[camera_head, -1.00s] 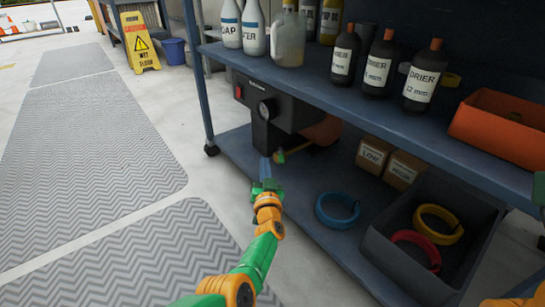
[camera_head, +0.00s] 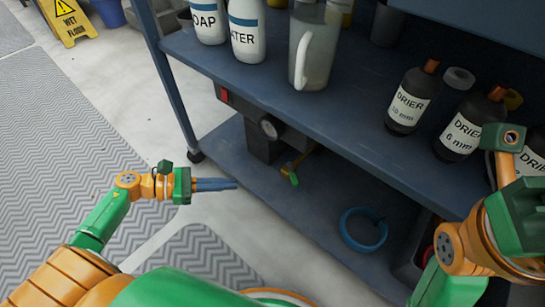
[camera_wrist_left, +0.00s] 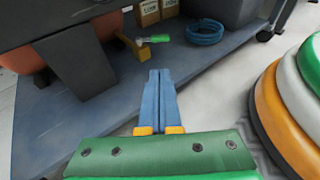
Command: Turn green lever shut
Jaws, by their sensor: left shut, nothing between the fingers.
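The green lever (camera_head: 294,180) sits at the end of a brass valve (camera_head: 298,163) low on the dark unit with a round gauge (camera_head: 268,129), above the lower shelf. In the left wrist view the lever (camera_wrist_left: 155,39) points right from the brass fitting (camera_wrist_left: 133,46), beyond the fingertips. My left gripper (camera_head: 236,185) is shut and empty, its blue fingers together, left of the lever and apart from it. The closed fingers also show in the left wrist view (camera_wrist_left: 160,72). My right gripper (camera_head: 503,139) is at the right edge; its fingers cannot be made out.
The blue upper shelf (camera_head: 345,128) overhangs the unit and holds bottles and a jug (camera_head: 316,50). A shelf post (camera_head: 165,75) stands left of the unit. A blue coil (camera_head: 363,230) lies on the lower shelf. Open floor lies left of the rack.

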